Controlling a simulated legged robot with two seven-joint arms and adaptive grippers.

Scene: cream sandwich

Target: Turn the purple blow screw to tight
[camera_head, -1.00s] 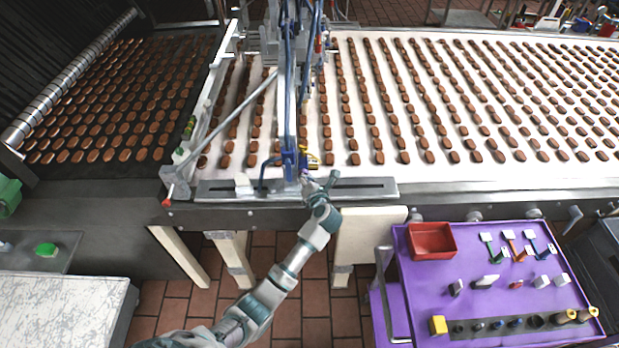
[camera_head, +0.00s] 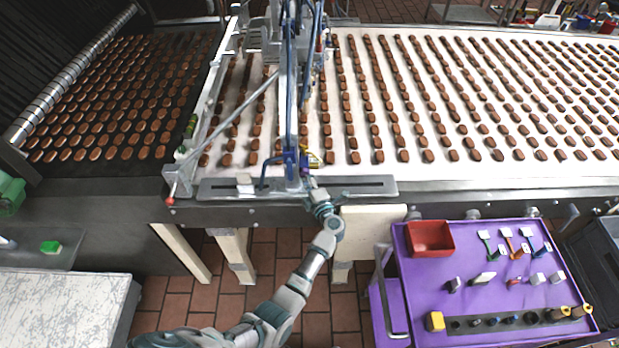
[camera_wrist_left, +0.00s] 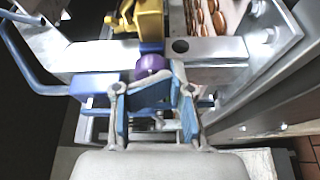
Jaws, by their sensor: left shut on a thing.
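The purple screw (camera_wrist_left: 153,63) shows in the left wrist view as a round knob just beyond my fingertips, on a blue and metal mount. My left gripper (camera_wrist_left: 150,92) is shut on it, with the blue finger pads on either side; the fingers hide its lower part. In the head view my left gripper (camera_head: 311,193) reaches the front rail of the conveyor, at the foot of the blue upright of the machine (camera_head: 291,110). My right gripper is not in view.
Rows of brown biscuits lie on the white conveyor (camera_head: 350,165) beyond the rail. A yellow part (camera_wrist_left: 140,18) and metal bars sit close around the knob. A purple cart (camera_head: 425,285) with a red bin (camera_head: 430,238) and small tools stands at the right.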

